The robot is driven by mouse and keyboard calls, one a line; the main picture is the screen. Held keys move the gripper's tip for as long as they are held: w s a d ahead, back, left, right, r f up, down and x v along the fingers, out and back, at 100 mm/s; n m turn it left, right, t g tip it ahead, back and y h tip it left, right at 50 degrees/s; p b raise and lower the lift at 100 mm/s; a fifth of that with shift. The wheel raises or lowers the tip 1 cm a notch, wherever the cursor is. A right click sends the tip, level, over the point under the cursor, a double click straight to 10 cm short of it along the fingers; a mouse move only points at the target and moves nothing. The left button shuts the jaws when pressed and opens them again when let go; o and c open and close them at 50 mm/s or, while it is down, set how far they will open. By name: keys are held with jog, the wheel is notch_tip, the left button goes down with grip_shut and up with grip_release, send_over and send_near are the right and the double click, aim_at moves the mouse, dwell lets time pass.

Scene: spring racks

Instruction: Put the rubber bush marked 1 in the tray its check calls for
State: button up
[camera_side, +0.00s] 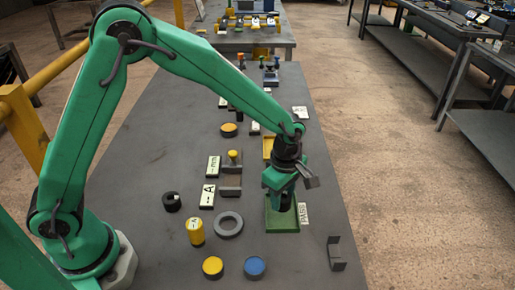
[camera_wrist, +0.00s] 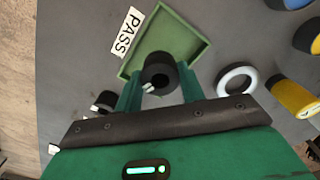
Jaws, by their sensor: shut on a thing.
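My gripper (camera_wrist: 158,80) is shut on a black rubber bush (camera_wrist: 157,70), a short hollow cylinder with a small white mark whose number I cannot read. In the side view my gripper (camera_side: 284,200) points down over the green tray (camera_side: 271,227). In the wrist view the green tray (camera_wrist: 187,28) lies beyond the bush, with a white PASS card (camera_wrist: 127,31) beside it. I cannot tell whether the bush touches the tray floor. A yellow tray (camera_side: 267,147) farther back is partly hidden by my arm. A second black bush (camera_side: 172,201) with a white mark stands on the left.
A grey ring (camera_side: 222,231), yellow cylinder (camera_side: 195,233), yellow puck (camera_side: 213,267) and blue puck (camera_side: 255,267) stand near the green tray. A dark bracket (camera_side: 336,254) is at the right edge. A yellow-knobbed fixture (camera_side: 232,167) and white cards (camera_side: 208,196) lie behind.

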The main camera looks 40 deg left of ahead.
aim_at(282, 199)
jog(key=shift+f, duration=1.3)
jog(key=shift+f, duration=0.15)
jog(key=o, duration=1.1)
notch_tip(282, 199, up, 12)
jog(key=shift+r, duration=0.2)
